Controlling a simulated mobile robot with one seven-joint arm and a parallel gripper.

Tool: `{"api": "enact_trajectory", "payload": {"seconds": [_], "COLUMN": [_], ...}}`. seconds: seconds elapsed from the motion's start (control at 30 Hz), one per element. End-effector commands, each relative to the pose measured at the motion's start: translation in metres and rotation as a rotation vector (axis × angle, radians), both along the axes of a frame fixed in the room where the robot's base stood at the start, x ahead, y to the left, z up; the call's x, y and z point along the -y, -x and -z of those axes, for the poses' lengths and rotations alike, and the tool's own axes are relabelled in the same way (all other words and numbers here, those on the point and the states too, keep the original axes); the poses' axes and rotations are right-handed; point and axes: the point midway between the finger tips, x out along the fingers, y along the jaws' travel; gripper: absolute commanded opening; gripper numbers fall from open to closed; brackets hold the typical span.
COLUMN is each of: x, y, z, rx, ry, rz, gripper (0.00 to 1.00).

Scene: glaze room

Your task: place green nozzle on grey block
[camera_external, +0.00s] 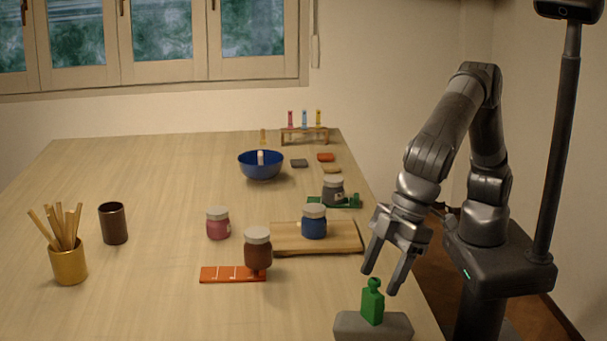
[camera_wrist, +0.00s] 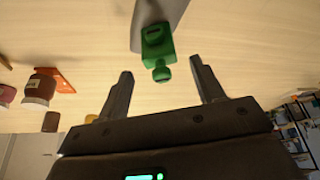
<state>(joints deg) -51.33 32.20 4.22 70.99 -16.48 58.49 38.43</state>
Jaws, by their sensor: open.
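The green nozzle (camera_external: 372,303) stands upright on the grey block (camera_external: 350,325) at the table's near right edge. In the wrist view the nozzle (camera_wrist: 157,45) sits against the grey block (camera_wrist: 172,12), just beyond my fingertips. My gripper (camera_external: 378,281) is open and empty, pointing down, with its fingertips around the height of the nozzle's top. In the wrist view my gripper (camera_wrist: 160,80) has its two fingers wide apart, and the nozzle's knob lies between their directions, with no finger touching it. The bottom of the grey block is cut off by the frame edge.
A wooden board (camera_external: 345,238) holds a blue jar (camera_external: 314,222). A brown jar (camera_external: 257,250) stands at an orange strip (camera_external: 222,274). The table's front middle is clear.

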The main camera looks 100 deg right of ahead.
Motion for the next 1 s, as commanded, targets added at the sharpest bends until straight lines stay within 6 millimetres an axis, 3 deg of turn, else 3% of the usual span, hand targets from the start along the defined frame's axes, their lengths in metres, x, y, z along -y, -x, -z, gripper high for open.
{"api": "enact_trajectory", "payload": {"seconds": [0.1,0.3,0.63,0.73,0.87,1.0], "x": [0.003,0.007,0.009,0.017,0.058,0.137], "y": [0.009,0.018,0.021,0.018,0.007,-0.004], "z": [-0.024,-0.048,-0.054,-0.058,-0.074,-0.096], "rx": [0.002,0.000,-0.001,0.001,0.005,0.012], "ry": [-0.003,-0.001,0.000,0.000,-0.001,-0.001], "rz": [-0.001,0.000,0.000,0.004,0.026,0.064], "gripper": [0.61,0.61,0.61,0.61,0.61,0.61]}}
